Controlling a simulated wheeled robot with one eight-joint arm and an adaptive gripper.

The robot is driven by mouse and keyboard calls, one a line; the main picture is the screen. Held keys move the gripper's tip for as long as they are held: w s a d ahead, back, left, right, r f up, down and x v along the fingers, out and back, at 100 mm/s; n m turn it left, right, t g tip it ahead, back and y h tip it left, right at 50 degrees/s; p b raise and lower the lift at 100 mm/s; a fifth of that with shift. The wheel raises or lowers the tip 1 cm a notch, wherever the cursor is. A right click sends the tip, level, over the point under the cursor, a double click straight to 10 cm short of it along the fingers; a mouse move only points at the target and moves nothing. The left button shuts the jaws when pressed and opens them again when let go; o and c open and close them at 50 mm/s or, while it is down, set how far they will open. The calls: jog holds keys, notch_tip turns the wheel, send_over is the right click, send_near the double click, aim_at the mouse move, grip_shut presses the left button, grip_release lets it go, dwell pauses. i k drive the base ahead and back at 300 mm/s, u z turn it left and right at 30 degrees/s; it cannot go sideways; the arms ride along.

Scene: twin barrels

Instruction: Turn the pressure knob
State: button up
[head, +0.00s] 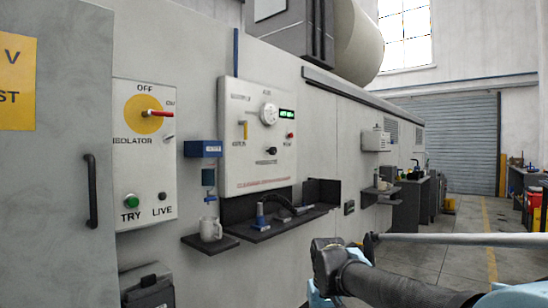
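A pale control panel (258,138) is on the long grey wall. It carries a round dial (269,114), a lit green display (287,114), a red button (290,135), a small black knob (287,150) and a flat black control (266,162). The labels are too small to read, so I cannot tell which is the pressure knob. My arm reaches in from the lower right. Its dark end (345,255) is low in front of the wall, well apart from the panel and touching no control. I cannot make out the fingers clearly.
To the left is an isolator box (145,155) with a red handle. Floor (455,255) is open toward the shutter (447,145).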

aim_at(273, 151)
jog(key=k, duration=1.25)
jog(key=z, duration=0.3)
jog(key=i, duration=1.8)
jog(key=u, duration=0.6)
